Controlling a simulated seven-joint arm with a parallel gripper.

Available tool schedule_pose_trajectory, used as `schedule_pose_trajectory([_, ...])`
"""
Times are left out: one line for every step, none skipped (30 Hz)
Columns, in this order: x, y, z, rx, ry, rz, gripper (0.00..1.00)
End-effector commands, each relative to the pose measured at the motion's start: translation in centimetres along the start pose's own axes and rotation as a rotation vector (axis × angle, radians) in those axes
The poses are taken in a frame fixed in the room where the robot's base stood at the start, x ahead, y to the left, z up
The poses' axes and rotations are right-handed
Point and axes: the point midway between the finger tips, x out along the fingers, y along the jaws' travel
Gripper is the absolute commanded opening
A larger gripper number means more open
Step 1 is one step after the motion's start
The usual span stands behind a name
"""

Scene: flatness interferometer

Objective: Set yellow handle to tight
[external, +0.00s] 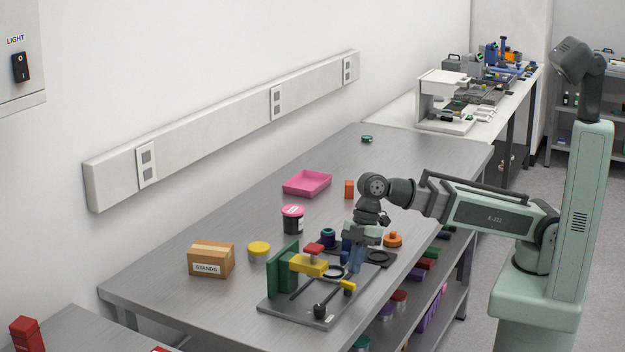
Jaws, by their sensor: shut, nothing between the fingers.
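The yellow handle (347,286) is a small yellow grip at the upper right end of a dark rod, which runs down left to a black knob on a grey base plate (285,309). My gripper (356,270) points down just above and behind the handle in the external view. Its blue-grey fingers are shut and empty; whether they touch the handle cannot be told. A larger yellow block (309,266) with a red top (313,249) sits beside a green upright (283,268) on the same plate. No tight marking is readable.
A cardboard box (211,260), a yellow disc (259,248), a black jar with a pink lid (293,219) and a pink tray (307,183) stand left and behind. An orange part (392,240) is close right of my gripper. The bench's left front is clear.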

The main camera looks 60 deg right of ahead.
Motion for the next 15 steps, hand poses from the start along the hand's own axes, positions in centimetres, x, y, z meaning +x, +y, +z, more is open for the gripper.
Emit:
schedule_pose_trajectory([-0.4, -0.3, 1.3, 0.003, 0.000, 0.001, 0.00])
schedule_pose_trajectory([-0.9, -0.1, 0.8, 0.000, 0.001, 0.001, 0.00])
schedule_pose_trajectory([-1.5, -0.1, 0.6, 0.000, 0.002, 0.002, 0.00])
schedule_pose_trajectory([-1.9, -0.1, 0.6, 0.000, 0.002, 0.002, 0.00])
schedule_pose_trajectory([-2.3, -0.1, 0.6, 0.000, 0.001, 0.002, 0.00])
schedule_pose_trajectory([-2.8, -0.1, 0.6, 0.000, 0.001, 0.001, 0.00])
schedule_pose_trajectory([-3.2, -0.1, 0.6, 0.000, 0.002, 0.002, 0.00])
schedule_pose_trajectory([-3.6, -0.1, 0.6, 0.000, 0.002, 0.002, 0.00])
schedule_pose_trajectory([-4.2, -0.1, 0.6, 0.000, 0.001, 0.001, 0.00])
schedule_pose_trajectory([-4.5, -0.1, 0.6, 0.000, 0.001, 0.001, 0.00])
schedule_pose_trajectory([-5.0, -0.1, 0.6, 0.000, 0.002, 0.002, 0.00])
schedule_pose_trajectory([-5.5, -0.1, 0.6, 0.000, 0.002, 0.002, 0.00])
schedule_pose_trajectory([-5.9, -0.2, 0.6, 0.000, 0.001, 0.001, 0.00])
schedule_pose_trajectory([-6.3, -0.2, 0.6, 0.000, 0.001, 0.001, 0.00])
schedule_pose_trajectory([-6.8, -0.2, 0.6, 0.000, 0.002, 0.001, 0.00])
